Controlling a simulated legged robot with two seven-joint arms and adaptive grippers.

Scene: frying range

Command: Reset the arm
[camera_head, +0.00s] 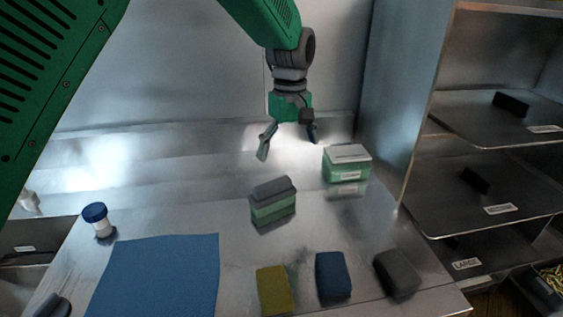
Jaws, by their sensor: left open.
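My left arm reaches in from the upper left, with green and dark grey links. Its gripper (288,146) hangs above the back of the metal table (215,212). Its two fingers are spread apart, with nothing between them. Below it, a green block with a grey top (272,203) stands on the table. A green and white box (346,164) with a label stands to the right of the gripper, near the back. The gripper looks apart from both. My right gripper does not show.
A blue mat (155,276) lies at the front left, with a blue-lidded white jar (98,219) behind it. Yellow (274,290), blue (333,277) and grey (397,273) sponges lie along the front. A metal shelf rack (490,130) with labelled levels stands on the right.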

